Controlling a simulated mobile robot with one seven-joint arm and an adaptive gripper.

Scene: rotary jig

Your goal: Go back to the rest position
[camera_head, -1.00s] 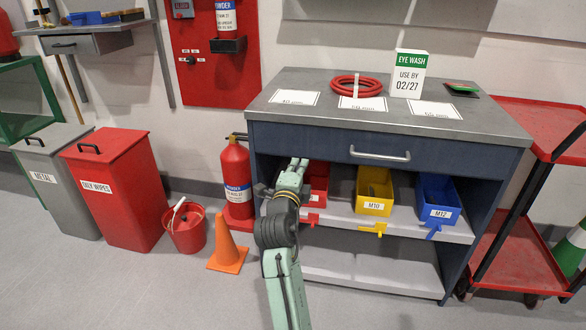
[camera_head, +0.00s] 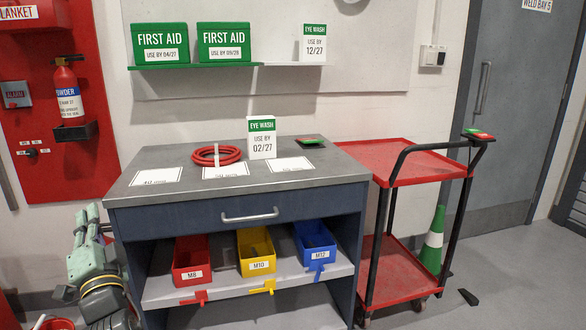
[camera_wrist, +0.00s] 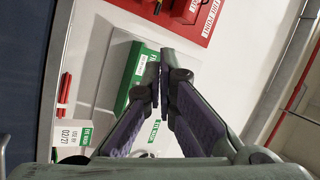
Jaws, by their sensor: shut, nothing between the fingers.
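My gripper (camera_wrist: 157,80) shows in the wrist view with its two dark fingers together and nothing between them. It is clear of the bench, with the wall and shelf boxes behind it. In the head view my folded arm (camera_head: 97,268) is at the lower left, beside the left side of the bench (camera_head: 125,193). The gripper's fingertips cannot be made out in the head view.
The bench has a red hose ring (camera_head: 217,155), an eye wash box (camera_head: 262,138) and red (camera_head: 192,262), yellow (camera_head: 257,252) and blue (camera_head: 316,243) bins below. A red trolley (camera_head: 400,168) stands right. A green first aid box (camera_head: 224,42) sits on the wall shelf.

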